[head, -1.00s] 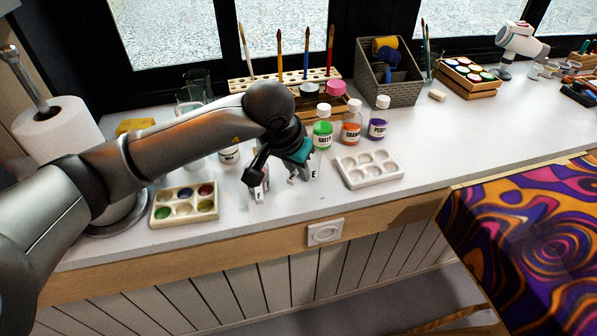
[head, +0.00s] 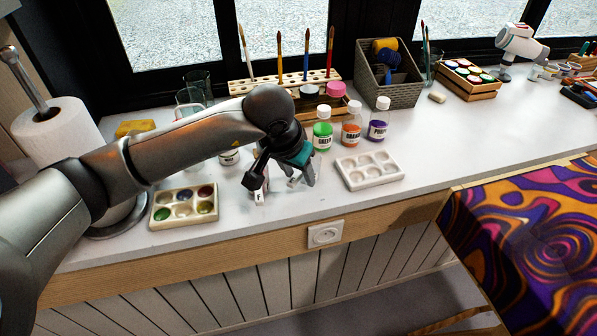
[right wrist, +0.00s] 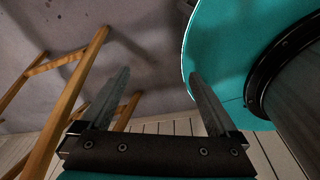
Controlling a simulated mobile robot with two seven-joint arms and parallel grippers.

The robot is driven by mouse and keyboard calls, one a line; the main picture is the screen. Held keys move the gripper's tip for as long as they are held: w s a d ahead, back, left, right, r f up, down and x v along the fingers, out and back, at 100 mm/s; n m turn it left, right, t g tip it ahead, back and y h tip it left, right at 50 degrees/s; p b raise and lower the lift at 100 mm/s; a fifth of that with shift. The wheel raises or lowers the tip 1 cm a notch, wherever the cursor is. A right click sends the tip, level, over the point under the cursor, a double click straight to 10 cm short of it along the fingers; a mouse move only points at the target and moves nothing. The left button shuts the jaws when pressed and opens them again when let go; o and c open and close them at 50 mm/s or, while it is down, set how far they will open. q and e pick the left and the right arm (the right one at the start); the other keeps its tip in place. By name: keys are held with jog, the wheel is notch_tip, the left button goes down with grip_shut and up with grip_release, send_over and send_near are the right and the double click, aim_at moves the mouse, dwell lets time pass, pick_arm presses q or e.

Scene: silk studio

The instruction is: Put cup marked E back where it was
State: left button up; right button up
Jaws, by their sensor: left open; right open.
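My left gripper (head: 284,184) points down at the counter's front part, between the paint palette and the white palette. Its fingers are spread apart. A small whitish piece with a reddish mark (head: 262,189) shows at its left finger; I cannot tell whether it is part of a cup. No letter E is readable now, so I cannot make out the cup marked E; the gripper may hide it. A small labelled jar or cup (head: 229,157) stands behind my left arm, partly hidden. My right gripper (right wrist: 162,74) is open and empty in the right wrist view, away from the counter.
The paint palette (head: 157,197) lies left of the gripper and the white palette (head: 370,171) right. Green (head: 322,130), orange (head: 351,128) and purple (head: 378,124) bottles stand behind. Clear glasses (head: 190,97) stand behind my arm.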

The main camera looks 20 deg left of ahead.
pick_arm(q)
jog(key=shift+r, duration=0.35)
jog(key=p+v, duration=0.2)
jog(key=v, duration=0.9)
jog(key=shift+s+r, duration=0.15)
jog(key=shift+r, duration=0.1)
pick_arm(e)
jog(key=shift+g, duration=0.3)
jog(key=s+a+r, duration=0.2)
jog(key=shift+s, duration=0.35)
jog(key=shift+w, duration=0.2)
